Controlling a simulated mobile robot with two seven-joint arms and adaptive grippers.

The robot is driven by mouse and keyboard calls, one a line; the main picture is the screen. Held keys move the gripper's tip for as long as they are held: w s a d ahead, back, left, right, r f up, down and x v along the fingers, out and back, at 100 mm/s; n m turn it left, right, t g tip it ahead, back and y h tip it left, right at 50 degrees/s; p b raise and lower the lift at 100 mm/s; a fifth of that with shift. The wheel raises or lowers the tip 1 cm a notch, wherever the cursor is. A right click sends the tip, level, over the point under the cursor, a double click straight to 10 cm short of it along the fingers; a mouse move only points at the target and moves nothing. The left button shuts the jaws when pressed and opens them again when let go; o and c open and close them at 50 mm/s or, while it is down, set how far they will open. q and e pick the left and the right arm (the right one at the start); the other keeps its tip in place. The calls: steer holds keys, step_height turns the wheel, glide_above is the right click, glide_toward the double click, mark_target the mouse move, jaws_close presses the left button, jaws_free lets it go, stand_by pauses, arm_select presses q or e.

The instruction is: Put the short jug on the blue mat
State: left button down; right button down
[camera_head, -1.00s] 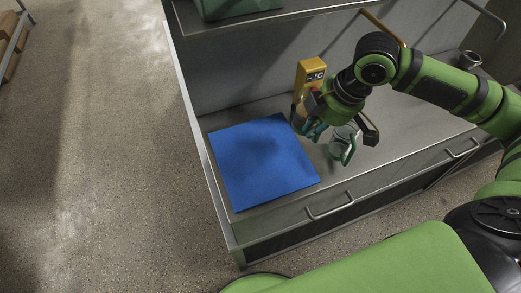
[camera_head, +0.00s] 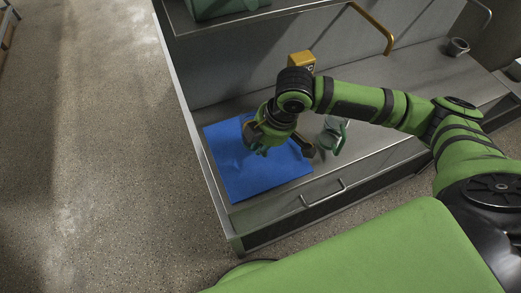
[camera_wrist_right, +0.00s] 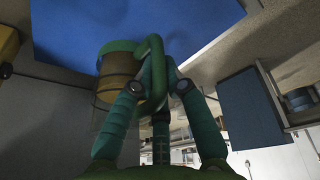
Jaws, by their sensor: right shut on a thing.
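The blue mat (camera_head: 235,178) lies flat at the left end of the metal counter. My right gripper (camera_head: 262,147) is over the mat. In the wrist view, my right gripper (camera_wrist_right: 160,78) is shut on the green handle of a clear jug (camera_wrist_right: 117,75) with a green rim and a brownish lower part. The blue mat (camera_wrist_right: 75,30) shows beyond the jug. The held jug is mostly hidden by my arm in the head view. Another clear jug (camera_head: 331,136) with a green handle stands on the counter right of the mat. My left gripper is out of view.
A yellow device (camera_head: 301,62) stands behind my right wrist, partly hidden. A small grey cup (camera_head: 458,47) is at the back right of the counter. A shelf with a green bin (camera_head: 225,8) overhangs the back. The mat's near part looks clear.

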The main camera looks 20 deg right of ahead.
steer(key=shift+f, duration=1.85)
steer(key=c, duration=1.2)
jaws_free()
steer(key=shift+f, duration=0.1)
steer(key=shift+c, duration=0.2)
steer(key=v, duration=1.2)
steer(key=shift+a, duration=0.1)
